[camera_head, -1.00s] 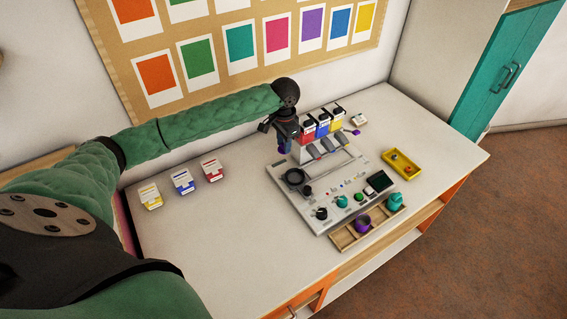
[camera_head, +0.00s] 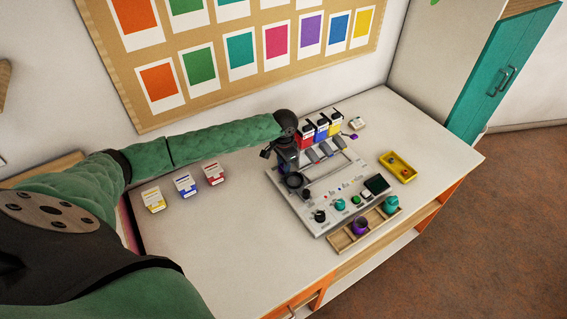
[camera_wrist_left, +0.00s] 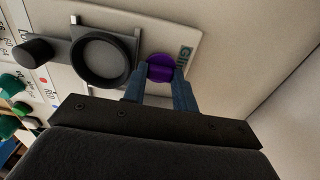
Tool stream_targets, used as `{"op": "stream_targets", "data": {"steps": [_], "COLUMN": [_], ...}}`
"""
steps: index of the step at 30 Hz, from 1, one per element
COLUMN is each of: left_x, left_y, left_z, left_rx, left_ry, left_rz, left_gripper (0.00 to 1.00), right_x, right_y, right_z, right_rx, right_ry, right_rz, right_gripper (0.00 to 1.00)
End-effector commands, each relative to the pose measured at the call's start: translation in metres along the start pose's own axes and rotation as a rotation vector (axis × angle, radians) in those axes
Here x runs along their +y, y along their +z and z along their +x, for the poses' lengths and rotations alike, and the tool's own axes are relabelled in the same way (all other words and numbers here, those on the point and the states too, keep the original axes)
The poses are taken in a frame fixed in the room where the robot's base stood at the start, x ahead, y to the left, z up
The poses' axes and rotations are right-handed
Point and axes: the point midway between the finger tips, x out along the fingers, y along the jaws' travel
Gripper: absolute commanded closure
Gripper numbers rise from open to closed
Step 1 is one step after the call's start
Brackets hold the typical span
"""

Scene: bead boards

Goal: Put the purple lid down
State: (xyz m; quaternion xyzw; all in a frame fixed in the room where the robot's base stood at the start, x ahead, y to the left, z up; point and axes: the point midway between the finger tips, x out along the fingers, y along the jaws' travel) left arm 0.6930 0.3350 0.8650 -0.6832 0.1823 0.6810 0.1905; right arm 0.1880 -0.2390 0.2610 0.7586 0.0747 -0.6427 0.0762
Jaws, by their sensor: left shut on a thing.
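The purple lid (camera_wrist_left: 160,67) is between the fingertips of my left gripper (camera_wrist_left: 160,80) in the left wrist view, beside the black ring of the machine (camera_wrist_left: 102,58). It appears low, close over the pale panel of the machine, but I cannot tell whether it touches. In the head view my left gripper (camera_head: 285,160) is at the machine's back left corner and hides the lid. A purple pot (camera_head: 360,226) stands in the wooden tray (camera_head: 345,238) at the front of the machine. My right gripper does not show.
Red, blue and yellow cartridges (camera_head: 322,128) stand at the back of the machine. A yellow tray (camera_head: 398,168) with small pieces lies to its right. Several small labelled boxes (camera_head: 185,184) stand at the left. The table's front left (camera_head: 215,240) is clear.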

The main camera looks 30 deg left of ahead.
Motion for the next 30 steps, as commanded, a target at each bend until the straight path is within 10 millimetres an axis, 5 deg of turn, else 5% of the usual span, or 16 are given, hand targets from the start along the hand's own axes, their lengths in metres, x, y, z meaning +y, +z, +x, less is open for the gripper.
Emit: {"op": "stream_targets", "data": {"steps": [3, 4, 5, 17, 30], "left_x": [0.000, 0.000, 0.000, 0.000, -0.001], "left_y": [0.000, 0.000, 0.000, 0.000, -0.001], "left_z": [0.002, 0.002, 0.002, -0.003, -0.077], "left_rx": [0.000, 0.000, 0.000, 0.001, 0.003], "left_ry": [0.000, 0.000, 0.000, 0.000, -0.001], "left_rz": [0.000, 0.000, 0.000, 0.000, -0.001], "left_gripper": [1.00, 0.68, 0.63, 0.63, 0.63], "right_x": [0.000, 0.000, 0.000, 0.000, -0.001], "right_y": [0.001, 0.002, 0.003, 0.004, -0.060], "right_z": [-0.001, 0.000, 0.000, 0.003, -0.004], "right_rx": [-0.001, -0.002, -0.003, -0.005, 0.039], "right_ry": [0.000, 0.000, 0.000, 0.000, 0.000], "right_rz": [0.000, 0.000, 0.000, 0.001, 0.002], "right_gripper": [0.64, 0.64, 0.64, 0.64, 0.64]}}
